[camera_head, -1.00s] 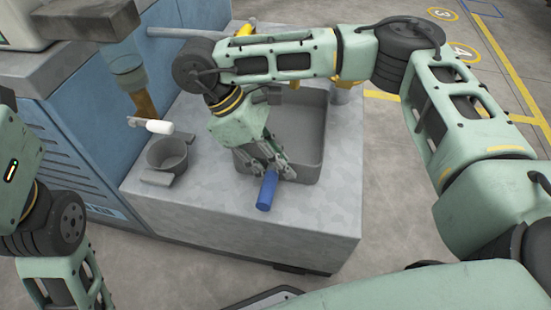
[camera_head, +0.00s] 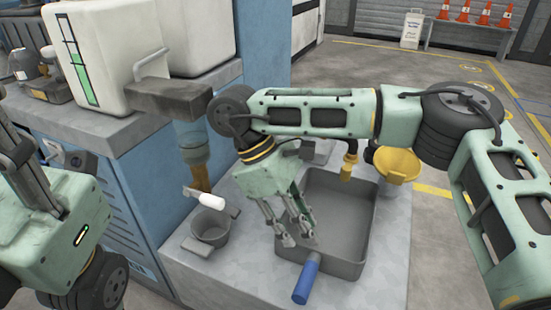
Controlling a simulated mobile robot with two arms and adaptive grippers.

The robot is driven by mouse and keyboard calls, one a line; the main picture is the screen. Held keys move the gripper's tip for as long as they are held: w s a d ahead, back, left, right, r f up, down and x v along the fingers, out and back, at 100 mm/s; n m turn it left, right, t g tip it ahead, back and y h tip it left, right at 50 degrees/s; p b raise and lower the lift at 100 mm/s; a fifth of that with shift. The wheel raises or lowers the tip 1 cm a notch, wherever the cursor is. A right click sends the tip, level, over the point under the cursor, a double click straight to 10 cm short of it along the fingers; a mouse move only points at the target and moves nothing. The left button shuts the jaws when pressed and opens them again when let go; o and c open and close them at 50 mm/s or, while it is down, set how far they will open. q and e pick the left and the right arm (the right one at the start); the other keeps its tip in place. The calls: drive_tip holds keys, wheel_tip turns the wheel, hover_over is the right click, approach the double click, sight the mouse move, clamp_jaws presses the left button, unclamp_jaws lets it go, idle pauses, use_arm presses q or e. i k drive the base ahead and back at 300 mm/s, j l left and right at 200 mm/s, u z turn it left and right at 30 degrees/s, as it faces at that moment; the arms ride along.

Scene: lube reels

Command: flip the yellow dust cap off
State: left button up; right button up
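A small yellow piece (camera_head: 349,165) hangs at the back right edge of the grey tray, and I cannot tell for sure that it is the dust cap. My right gripper (camera_head: 297,230) points down over the left part of the tray, well apart from the yellow piece. Its fingers look spread, with nothing visible between them. A blue cylindrical handle (camera_head: 306,281) stands out from the tray's near edge, just below the fingertips and seemingly apart from them. My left arm shows at the left edge, but its gripper is not in view.
The grey tray (camera_head: 372,225) sits on a metal bench. A yellow funnel (camera_head: 397,165) is behind its right corner. A grey cup (camera_head: 211,226) stands left, below a white-tipped lever (camera_head: 210,199) and a spout (camera_head: 191,140). White tanks (camera_head: 105,55) rise behind; the bench's front left is clear.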

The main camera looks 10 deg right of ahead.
sight(349, 164)
drive_tip(key=k, duration=1)
